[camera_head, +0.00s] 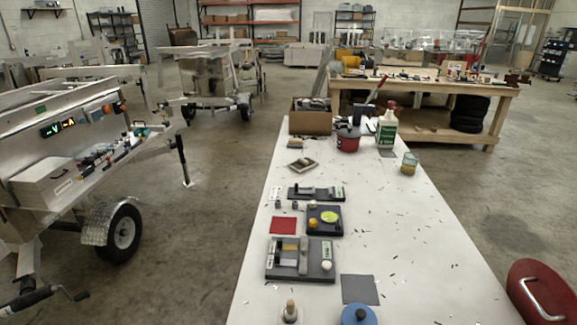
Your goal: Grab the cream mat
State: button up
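A small cream-beige square (291,164) lies tilted on the far left part of the long white table, with a darker grey item on its middle. It is the only cream flat piece I make out, and it is too small to tell for sure whether it is a mat. A red square mat (283,225) lies nearer on the left edge. A grey square mat (360,290) lies at the near end. My gripper is not in view.
The white table (430,240) has scattered dark bits on its right half. Dark fixture boards (318,265) stand along its left side. A red object (540,290) is at lower right.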

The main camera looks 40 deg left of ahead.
aim_at(301, 165)
jog(key=k+j, duration=0.1)
jog(key=j, duration=0.4)
jog(key=k+j, duration=0.1)
jog(key=j, duration=0.4)
jog(key=k+j, duration=0.1)
jog(key=j, duration=0.4)
jog(key=k+j+z, duration=0.1)
jog(key=j, duration=0.4)
jog(key=k+j, duration=0.1)
jog(key=j, duration=0.4)
jog(key=i+j, duration=0.1)
jog(key=j, duration=0.5)
jog(key=i+j, duration=0.1)
jog(key=j, duration=0.45)
jog(key=i+j, duration=0.1)
jog(key=j, duration=0.5)
jog(key=i+j+z, duration=0.1)
jog(key=j, duration=0.5)
jog(key=i+j, duration=0.1)
jog(key=j, duration=0.15)
